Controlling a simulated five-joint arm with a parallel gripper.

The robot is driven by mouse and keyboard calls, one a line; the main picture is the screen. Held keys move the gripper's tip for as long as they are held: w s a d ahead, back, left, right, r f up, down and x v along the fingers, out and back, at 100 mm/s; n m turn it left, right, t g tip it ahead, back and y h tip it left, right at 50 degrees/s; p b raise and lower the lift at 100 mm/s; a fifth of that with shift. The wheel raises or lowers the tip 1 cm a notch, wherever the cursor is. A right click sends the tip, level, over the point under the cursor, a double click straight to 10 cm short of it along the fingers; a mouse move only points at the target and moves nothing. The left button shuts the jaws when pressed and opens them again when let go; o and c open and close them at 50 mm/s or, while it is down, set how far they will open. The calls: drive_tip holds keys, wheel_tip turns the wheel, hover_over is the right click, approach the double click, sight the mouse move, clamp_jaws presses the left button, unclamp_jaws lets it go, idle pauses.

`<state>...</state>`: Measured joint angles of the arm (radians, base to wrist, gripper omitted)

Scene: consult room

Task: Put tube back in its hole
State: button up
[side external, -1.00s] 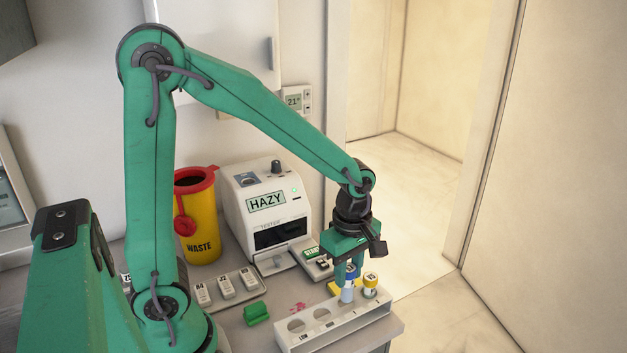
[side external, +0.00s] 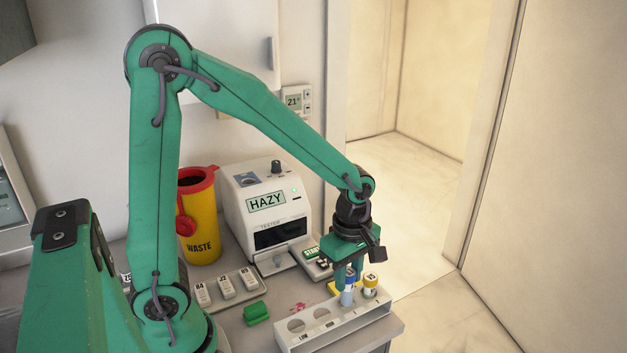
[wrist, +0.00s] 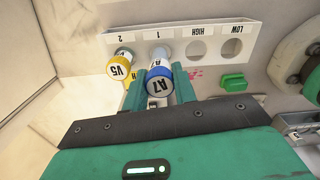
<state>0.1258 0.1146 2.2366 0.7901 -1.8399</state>
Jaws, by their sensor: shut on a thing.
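The tube (side external: 347,297), labelled A7 with a blue cap (wrist: 160,80), is between the fingers of my gripper (side external: 349,275). In the wrist view my gripper (wrist: 158,92) is shut on it near the cap. The tube stands about upright at hole 1 of the white rack (side external: 335,325), which also shows in the wrist view (wrist: 182,34). Its lower end appears to be in that hole; I cannot tell how deep. A yellow-capped tube, V5 (wrist: 120,68), stands in hole 2 beside it. The HIGH (wrist: 198,50) and LOW (wrist: 232,47) holes are empty.
A white tester (side external: 265,212) reading HAZY stands behind the rack. A yellow waste bin (side external: 203,235) is left of it. A tray of several labelled pieces (side external: 228,290), a green block (side external: 256,313) and a red stain (side external: 298,307) lie left of or behind the rack.

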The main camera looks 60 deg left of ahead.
sight(347, 287)
drive_tip(key=shift+f, duration=1.85)
drive_tip(key=o, duration=1.1)
drive_tip(key=shift+r, duration=3.9)
